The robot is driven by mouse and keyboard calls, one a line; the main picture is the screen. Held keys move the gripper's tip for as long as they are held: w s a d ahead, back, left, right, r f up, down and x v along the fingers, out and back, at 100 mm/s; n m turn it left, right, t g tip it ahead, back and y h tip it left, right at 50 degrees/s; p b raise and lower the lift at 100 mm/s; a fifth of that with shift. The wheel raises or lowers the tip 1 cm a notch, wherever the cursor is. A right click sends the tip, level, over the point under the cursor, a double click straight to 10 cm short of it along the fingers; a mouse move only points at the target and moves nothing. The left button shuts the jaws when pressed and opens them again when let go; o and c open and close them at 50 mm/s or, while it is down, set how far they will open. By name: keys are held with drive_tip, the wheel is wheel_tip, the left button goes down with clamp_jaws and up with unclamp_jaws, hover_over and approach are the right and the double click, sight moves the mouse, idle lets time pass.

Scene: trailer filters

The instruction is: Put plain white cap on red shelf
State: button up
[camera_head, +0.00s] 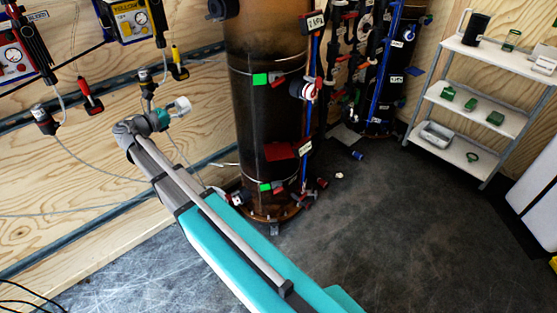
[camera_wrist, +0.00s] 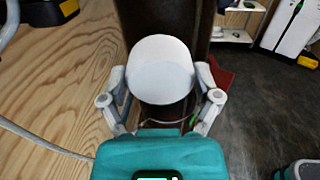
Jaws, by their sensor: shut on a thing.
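The plain white cap (camera_wrist: 160,68) is between the fingers of my gripper (camera_wrist: 160,92) in the wrist view, its round face filling the space between them. The fingers are shut on its sides. In the head view my gripper (camera_head: 174,109) is in front of the wooden wall, left of the tall dark tank, with the white cap (camera_head: 183,104) at its tip. A red flat piece (camera_head: 281,151), which looks like the red shelf, is on the tank's front, right of and lower than my gripper. Part of it also shows in the wrist view (camera_wrist: 224,77), right of the cap.
The tall tank (camera_head: 262,110) has pipes and valves along its right side. Gauges and hoses hang on the wooden wall (camera_head: 95,150) at left. A white shelf rack (camera_head: 480,100) with green parts stands at right. The dark floor (camera_head: 390,240) is mostly clear.

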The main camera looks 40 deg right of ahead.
drive_tip(key=a+f+b, duration=0.3)
drive_tip(key=f+b, duration=0.5)
drive_tip(key=f, duration=0.1)
drive_tip(key=shift+s, duration=0.15)
drive_tip(key=shift+a, duration=0.1)
